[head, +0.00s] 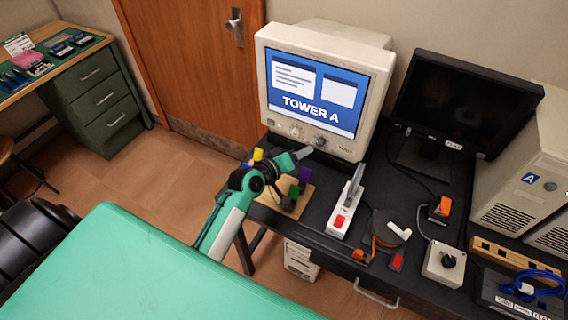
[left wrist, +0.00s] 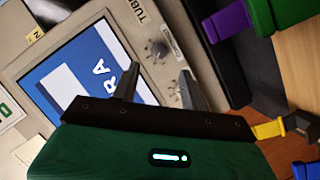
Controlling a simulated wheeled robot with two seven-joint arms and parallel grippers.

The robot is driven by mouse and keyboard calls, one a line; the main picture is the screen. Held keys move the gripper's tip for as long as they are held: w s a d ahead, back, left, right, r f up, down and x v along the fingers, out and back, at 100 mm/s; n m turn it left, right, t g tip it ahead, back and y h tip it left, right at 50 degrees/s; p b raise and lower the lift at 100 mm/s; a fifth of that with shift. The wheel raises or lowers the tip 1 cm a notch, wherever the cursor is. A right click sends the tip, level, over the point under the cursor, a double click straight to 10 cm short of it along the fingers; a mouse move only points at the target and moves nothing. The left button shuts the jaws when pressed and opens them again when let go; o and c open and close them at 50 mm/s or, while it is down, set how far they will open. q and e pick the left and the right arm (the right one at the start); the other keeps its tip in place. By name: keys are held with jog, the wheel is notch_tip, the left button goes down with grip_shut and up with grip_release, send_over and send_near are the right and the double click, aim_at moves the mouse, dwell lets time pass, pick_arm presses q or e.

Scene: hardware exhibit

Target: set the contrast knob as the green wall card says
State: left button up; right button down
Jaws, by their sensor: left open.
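A beige CRT monitor (head: 365,120) showing "TOWER A" stands on the dark bench. Small round knobs (head: 320,141) sit on its lower bezel. The left wrist view shows one knob (left wrist: 157,49) clear of my fingers and another beside a fingertip; I cannot read which is contrast. My left gripper (head: 300,155) is in front of the lower bezel, and in the left wrist view its open fingers (left wrist: 157,85) point at the bezel with nothing between them. A white card with green marking (left wrist: 8,112) is cut off at the left edge, unreadable. My right gripper is not in view.
A wooden board with coloured blocks (head: 304,174) lies below my left gripper. A white switch box with a red button (head: 340,222) stands to its right. A black monitor (head: 465,100), a grey knob box (head: 444,264) and beige towers (head: 520,185) fill the bench's right side.

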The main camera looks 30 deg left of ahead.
pick_arm(q)
jog(key=b+v, duration=0.1)
jog(key=v, duration=0.5)
jog(key=shift+s, duration=0.3)
jog(key=shift+a+r, duration=0.1)
